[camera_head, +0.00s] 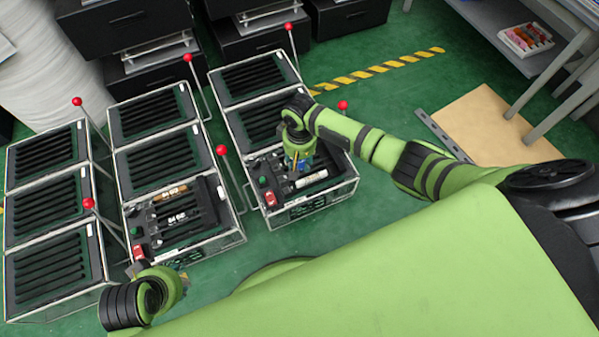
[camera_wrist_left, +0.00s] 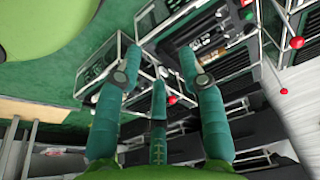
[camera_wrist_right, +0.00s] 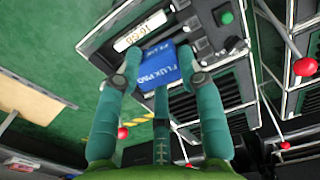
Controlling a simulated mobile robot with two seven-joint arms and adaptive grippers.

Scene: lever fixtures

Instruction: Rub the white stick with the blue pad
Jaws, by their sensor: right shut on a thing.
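The white stick (camera_head: 312,178) lies in a black slotted tray of the right-hand fixture, and it also shows in the right wrist view (camera_wrist_right: 140,31). My right gripper (camera_head: 299,160) is shut on the blue pad (camera_wrist_right: 157,68), marked FLUXPAD, between its fingers. The pad is just beside the white stick; I cannot tell whether they touch. The pad shows only as a small blue patch in the head view. My left gripper (camera_wrist_left: 158,50) is open and empty, in front of the middle fixture in the head view.
The middle fixture (camera_head: 190,238) holds a brown-and-white stick (camera_head: 170,193) and other dark pieces. Several red-knobbed levers (camera_head: 221,150) stand up between the fixtures.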

